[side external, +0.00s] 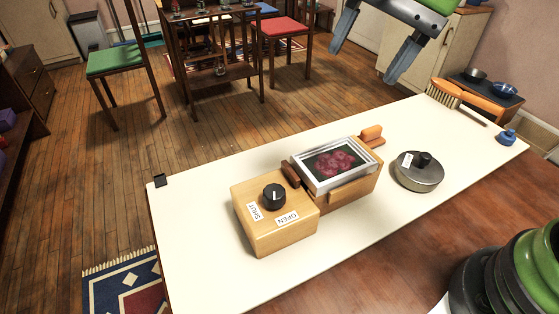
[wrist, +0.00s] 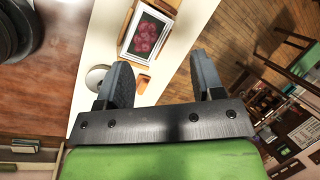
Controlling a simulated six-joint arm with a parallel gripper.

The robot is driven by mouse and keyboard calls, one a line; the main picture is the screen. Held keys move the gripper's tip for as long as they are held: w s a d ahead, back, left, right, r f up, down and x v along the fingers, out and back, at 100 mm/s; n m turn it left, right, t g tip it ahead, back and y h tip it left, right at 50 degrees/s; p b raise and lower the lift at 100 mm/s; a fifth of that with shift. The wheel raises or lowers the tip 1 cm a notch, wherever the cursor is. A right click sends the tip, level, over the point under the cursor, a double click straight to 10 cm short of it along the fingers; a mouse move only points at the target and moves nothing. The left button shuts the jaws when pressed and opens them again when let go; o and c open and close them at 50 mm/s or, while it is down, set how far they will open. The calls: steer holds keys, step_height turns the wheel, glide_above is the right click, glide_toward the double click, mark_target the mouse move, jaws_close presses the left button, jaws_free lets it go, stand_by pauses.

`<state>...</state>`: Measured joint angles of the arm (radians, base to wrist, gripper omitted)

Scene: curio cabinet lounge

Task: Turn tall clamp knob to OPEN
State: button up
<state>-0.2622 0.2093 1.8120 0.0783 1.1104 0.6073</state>
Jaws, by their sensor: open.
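The black clamp knob (side external: 274,196) stands on a light wooden block (side external: 270,238) in the side view. A small white line marks its top. A SHUT label (side external: 255,211) lies at its lower left and an OPEN label (side external: 287,218) at its lower right; I cannot tell exactly where the line points. A silver-framed flower picture (side external: 336,165) sits in the clamp bed beside the block, and shows in the wrist view (wrist: 147,33). My gripper (side external: 364,63) is open and empty, high above the table and well away from the knob. The knob is not visible in the wrist view.
A round grey weight (side external: 418,176) with a black knob stands right of the clamp. A brush (side external: 444,93) and a small blue item (side external: 507,136) lie at the far right. A dark clip (side external: 160,180) is at the left corner. The cream tabletop (side external: 190,250) is clear at left.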

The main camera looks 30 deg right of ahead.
mark_target(274, 191)
steer(key=a+f+m+g, duration=0.1)
steer(key=a+f, duration=0.2)
steer(key=f, duration=0.3)
steer(key=w+a+f+m+g, duration=0.1)
steer(key=a+f+m, duration=0.1)
steer(key=a+f, duration=0.2)
steer(key=a+f+m, duration=0.1)
steer(key=a+f, duration=0.2)
steer(key=f, duration=0.6)
steer(key=shift+w+a+g, duration=0.3)
steer(key=shift+a+g, duration=0.1)
steer(key=shift+r, duration=0.1)
